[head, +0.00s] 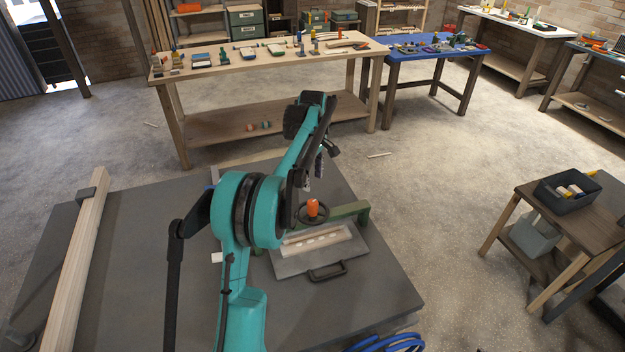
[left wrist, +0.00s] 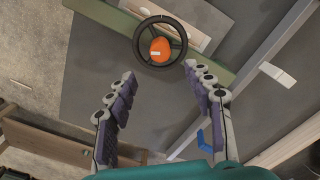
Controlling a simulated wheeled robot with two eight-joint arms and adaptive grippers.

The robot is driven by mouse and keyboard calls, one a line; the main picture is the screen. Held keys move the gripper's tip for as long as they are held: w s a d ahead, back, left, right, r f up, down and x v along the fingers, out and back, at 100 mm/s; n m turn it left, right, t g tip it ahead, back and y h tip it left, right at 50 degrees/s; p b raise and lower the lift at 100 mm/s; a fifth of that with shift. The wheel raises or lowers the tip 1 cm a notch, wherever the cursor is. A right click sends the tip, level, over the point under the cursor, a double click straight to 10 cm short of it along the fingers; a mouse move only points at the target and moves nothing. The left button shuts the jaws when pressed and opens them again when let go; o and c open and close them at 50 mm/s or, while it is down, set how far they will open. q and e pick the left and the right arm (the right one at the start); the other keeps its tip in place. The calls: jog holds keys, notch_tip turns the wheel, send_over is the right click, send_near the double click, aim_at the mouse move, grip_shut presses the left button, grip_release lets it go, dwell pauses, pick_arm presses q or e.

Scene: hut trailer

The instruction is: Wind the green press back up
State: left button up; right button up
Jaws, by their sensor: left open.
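The green press (head: 351,210) stands on the grey bench, its bar crossing over a grey plate (head: 293,265) with a black handle. A pale board (head: 325,240) with several round marks lies on the plate. The press's black handwheel (left wrist: 141,38) has an orange knob (left wrist: 161,50); the knob also shows in the head view (head: 313,207). My left gripper (head: 320,172) is above and behind the wheel, partly hidden by its own wrist. In the left wrist view its fingers (left wrist: 159,74) are spread and empty, with the wheel beyond the tips. My right gripper is not in view.
A long timber beam (head: 75,265) lies along the bench's left side. Blue hose (head: 390,343) is coiled at the front edge. Behind are a wooden workbench (head: 240,72) with tools and a blue table (head: 425,52). A small side table (head: 590,215) holds a dark bin.

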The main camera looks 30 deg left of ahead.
aim_at(313, 201)
pick_arm(q)
jog(key=m, duration=0.3)
jog(key=f+m+p, duration=0.1)
jog(key=m, duration=0.2)
jog(key=shift+w, duration=0.1)
jog(key=m, duration=0.2)
jog(key=f+m+p, duration=0.1)
jog(key=m, duration=0.5)
jog(key=f+m+p, duration=0.1)
jog(key=m, duration=0.3)
jog(key=shift+f, duration=0.15)
jog(key=m, duration=0.3)
jog(key=f+m+p, duration=0.1)
jog(key=m, duration=0.1)
jog(key=shift+m, duration=0.4)
jog(key=shift+f, duration=0.25)
notch_tip(313, 201, down, 8)
jog(key=shift+r+b, duration=0.25)
jog(key=shift+b, duration=0.3)
